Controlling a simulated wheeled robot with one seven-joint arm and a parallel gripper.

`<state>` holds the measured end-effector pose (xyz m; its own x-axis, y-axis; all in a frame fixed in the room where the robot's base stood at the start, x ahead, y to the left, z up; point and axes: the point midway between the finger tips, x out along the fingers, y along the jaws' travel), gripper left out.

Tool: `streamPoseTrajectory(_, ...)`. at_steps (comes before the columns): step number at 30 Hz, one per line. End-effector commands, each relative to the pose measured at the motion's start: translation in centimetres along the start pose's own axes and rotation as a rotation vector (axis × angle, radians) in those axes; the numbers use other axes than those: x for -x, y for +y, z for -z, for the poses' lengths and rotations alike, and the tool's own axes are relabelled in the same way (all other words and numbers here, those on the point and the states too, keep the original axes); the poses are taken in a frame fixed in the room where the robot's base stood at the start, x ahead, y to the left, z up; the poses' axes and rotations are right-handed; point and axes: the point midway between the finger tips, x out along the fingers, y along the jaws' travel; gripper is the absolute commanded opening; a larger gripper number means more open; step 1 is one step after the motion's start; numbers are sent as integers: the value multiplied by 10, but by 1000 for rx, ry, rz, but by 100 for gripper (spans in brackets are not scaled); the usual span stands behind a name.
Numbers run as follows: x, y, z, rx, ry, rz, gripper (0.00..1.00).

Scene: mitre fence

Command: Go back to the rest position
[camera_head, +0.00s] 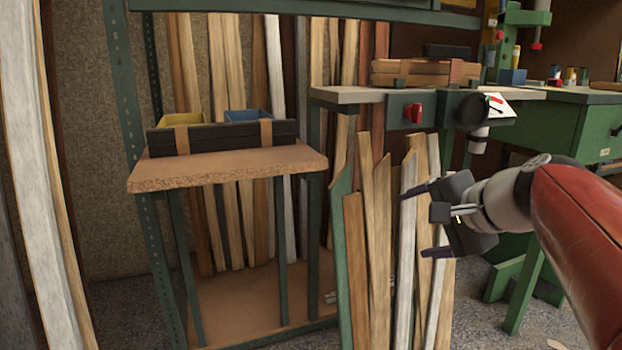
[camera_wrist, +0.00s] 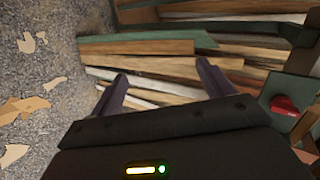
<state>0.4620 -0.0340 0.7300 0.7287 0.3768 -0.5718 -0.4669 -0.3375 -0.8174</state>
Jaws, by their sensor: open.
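My gripper (camera_head: 420,222) is open and empty at the right of the head view, at the end of my red and grey arm. Its two dark fingers point left and stand apart, in front of several upright wooden boards (camera_head: 380,240). In the wrist view my gripper's fingers (camera_wrist: 163,85) show spread, with the boards (camera_wrist: 150,62) beyond them. I cannot tell whether a finger touches a board.
A wooden shelf (camera_head: 230,168) at the left bears a black fence, a yellow bin (camera_head: 180,119) and a blue bin (camera_head: 248,115). A workbench with a red knob (camera_head: 413,113) stands behind the boards. Wood scraps (camera_wrist: 22,107) lie on the gravelly floor.

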Motion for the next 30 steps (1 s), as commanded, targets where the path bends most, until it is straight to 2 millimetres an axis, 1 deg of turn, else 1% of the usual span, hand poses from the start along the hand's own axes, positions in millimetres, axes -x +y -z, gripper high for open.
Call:
streamPoseTrajectory(1, -3, 25, -32, 117, -18, -80, 80)
streamPoseTrajectory(2, -3, 40, -46, 187, -24, -127, 80)
streamPoseTrajectory(3, -4, 61, -63, 278, -35, -187, 80)
streamPoseTrajectory(5, -2, 90, -83, 407, -49, -263, 80)
streamPoseTrajectory(6, 0, 108, -94, 491, -59, -309, 80)
streamPoseTrajectory(10, 7, 163, -120, 753, -91, -436, 80)
streamPoseTrajectory(12, 11, 190, -129, 890, -110, -493, 80)
streamPoseTrajectory(14, 15, 212, -135, 1006, -122, -537, 80)
streamPoseTrajectory(15, 17, 225, -138, 1084, -131, -564, 80)
streamPoseTrajectory(16, 22, 224, -138, 1115, -134, -577, 80)
streamPoseTrajectory(17, 30, 209, -135, 1100, -130, -574, 80)
streamPoseTrajectory(18, 35, 201, -133, 1095, -130, -575, 80)
streamPoseTrajectory(20, 42, 191, -132, 1092, -130, -575, 80)
streamPoseTrajectory(27, 74, 144, -128, 1088, -130, -575, 80)
streamPoseTrajectory(30, 86, 128, -127, 1087, -130, -574, 80)
